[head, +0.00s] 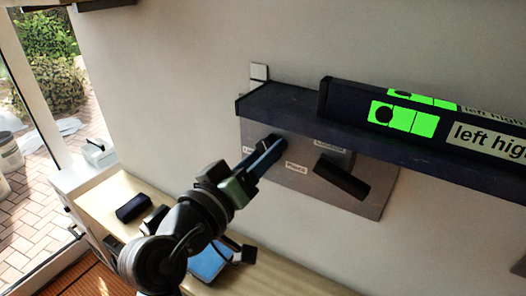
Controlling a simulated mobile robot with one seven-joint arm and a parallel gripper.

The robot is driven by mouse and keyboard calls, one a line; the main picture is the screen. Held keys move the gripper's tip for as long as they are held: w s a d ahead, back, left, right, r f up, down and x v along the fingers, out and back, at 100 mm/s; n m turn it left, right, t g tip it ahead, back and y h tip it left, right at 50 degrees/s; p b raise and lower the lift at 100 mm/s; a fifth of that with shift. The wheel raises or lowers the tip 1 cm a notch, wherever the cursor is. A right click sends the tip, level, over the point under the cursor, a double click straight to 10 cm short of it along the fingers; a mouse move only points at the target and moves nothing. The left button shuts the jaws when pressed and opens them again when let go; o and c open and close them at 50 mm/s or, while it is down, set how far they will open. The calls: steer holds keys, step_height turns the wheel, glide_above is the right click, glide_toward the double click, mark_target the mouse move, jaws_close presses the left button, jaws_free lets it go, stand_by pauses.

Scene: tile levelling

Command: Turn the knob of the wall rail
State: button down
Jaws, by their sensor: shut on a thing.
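The dark wall rail (270,103) runs along the wall to the right. On it lies a long dark level (348,103) with bright green displays and the text "left high". Below the rail is a grey panel (375,203) with small labels. A dark round knob (279,141) sits at the panel's left side. My gripper (266,153) reaches up to this knob and is shut on it; the fingers hide part of the knob and a label. A dark bar-shaped handle (342,178) is tilted on the panel to the right of my gripper, apart from it.
A light wooden bench (95,208) runs below along the wall. A dark block (133,208) and a blue flat object (208,263) lie on it, the latter partly behind my arm. A small white plate (259,72) is on the wall above the rail's left end. A glass door is at left.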

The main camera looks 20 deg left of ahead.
stand_by(0.4)
steer(key=shift+c, duration=1.2)
jaws_free()
steer(key=shift+s, duration=0.1)
steer(key=b+v, duration=0.4)
steer(key=v, duration=0.8)
steer(key=shift+s, duration=0.4)
steer(key=shift+a+r, duration=0.1)
steer(key=shift+a, duration=0.1)
